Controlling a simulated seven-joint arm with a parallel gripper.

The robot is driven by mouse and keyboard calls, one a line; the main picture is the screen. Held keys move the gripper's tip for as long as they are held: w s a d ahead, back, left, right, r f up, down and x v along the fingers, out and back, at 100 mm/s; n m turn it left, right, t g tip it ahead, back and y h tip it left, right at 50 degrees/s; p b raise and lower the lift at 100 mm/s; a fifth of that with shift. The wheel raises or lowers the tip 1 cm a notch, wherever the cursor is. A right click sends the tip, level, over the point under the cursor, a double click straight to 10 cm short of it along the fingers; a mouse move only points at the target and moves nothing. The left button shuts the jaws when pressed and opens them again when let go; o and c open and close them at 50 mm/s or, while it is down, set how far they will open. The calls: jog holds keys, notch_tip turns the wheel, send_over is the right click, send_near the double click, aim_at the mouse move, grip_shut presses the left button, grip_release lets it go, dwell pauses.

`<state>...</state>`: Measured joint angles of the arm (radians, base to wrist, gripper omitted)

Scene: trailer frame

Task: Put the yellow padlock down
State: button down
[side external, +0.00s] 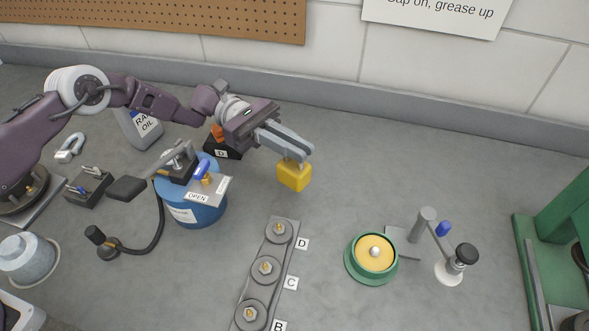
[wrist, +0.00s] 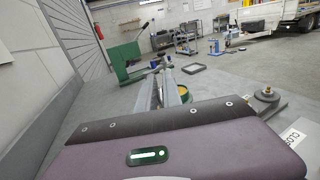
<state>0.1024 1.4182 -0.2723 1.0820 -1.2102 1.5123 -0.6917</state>
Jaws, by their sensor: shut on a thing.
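The yellow padlock (side external: 294,176) hangs below the fingertips of my gripper (side external: 298,153) in the side external view, right of the blue drum. My gripper is shut on its upper part, and the fingers hide the shackle. I cannot tell whether the padlock's underside touches the grey bench (side external: 335,190). In the wrist view the fingers (wrist: 168,88) point away over the bench, and I cannot make out the padlock there.
A blue drum (side external: 198,210) with a pump and an OPEN tag stands left of the padlock. A plate with studs (side external: 265,268) and a green-rimmed yellow pot (side external: 375,253) lie nearer the camera. Bench right of the padlock is clear.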

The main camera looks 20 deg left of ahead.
aim_at(295, 165)
jog(key=shift+f, duration=2)
jog(key=shift+f, duration=0.7)
jog(key=c, duration=1.5)
grip_release()
jog(key=shift+s+f, duration=0.1)
jog(key=shift+s, duration=0.05)
jog(key=shift+r, duration=0.2)
jog(key=r+v, duration=0.1)
jog(key=v, duration=0.6)
jog(key=shift+w+a, duration=0.25)
jog(key=shift+a, duration=0.05)
jog(key=shift+r, duration=0.1)
